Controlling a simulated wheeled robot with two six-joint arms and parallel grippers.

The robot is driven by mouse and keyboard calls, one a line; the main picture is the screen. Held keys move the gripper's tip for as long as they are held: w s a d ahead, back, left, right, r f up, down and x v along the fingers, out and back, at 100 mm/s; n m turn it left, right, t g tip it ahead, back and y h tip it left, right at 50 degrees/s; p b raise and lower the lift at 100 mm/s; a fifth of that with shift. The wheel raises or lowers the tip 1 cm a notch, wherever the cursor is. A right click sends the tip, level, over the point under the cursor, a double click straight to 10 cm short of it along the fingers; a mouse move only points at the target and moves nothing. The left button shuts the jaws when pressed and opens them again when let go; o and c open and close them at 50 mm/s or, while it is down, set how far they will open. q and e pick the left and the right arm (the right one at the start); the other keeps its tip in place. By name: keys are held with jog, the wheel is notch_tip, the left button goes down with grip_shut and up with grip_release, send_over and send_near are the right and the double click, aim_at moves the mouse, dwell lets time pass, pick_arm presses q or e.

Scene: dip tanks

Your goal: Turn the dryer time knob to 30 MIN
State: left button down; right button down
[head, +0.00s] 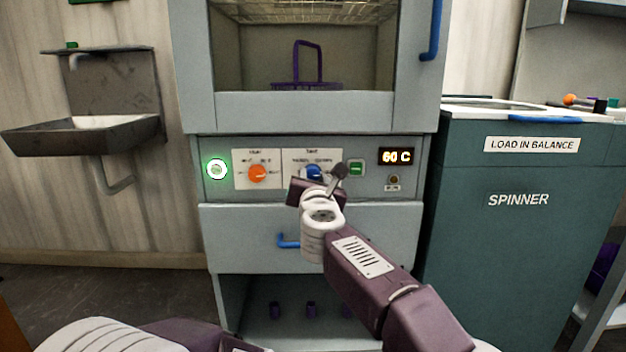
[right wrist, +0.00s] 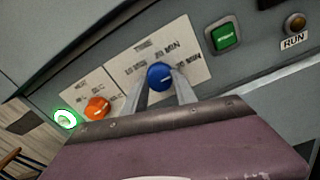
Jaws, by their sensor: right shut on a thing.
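The blue time knob (head: 314,172) sits on the dryer's control panel, under the TIME heading. It also shows in the right wrist view (right wrist: 160,75), with minute marks printed around it. I cannot make out where its pointer stands. My right gripper (right wrist: 161,88) is shut on the blue knob, one finger on each side of it. In the head view the right hand covers part of the knob and its label. My left gripper is not in view; only part of my left arm shows at the bottom left.
An orange knob (head: 257,173) and a green-lit round button (head: 217,169) are left of the time knob. A green START button (right wrist: 225,36) and a display reading 60 C (head: 397,156) are to the right. A blue drawer handle (head: 288,241) is below; the spinner (head: 517,230) stands right.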

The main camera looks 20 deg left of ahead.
jog(key=shift+f, duration=0.15)
jog(key=c, duration=1)
grip_release()
jog(key=b+v, duration=0.2)
jog(key=v, duration=0.7)
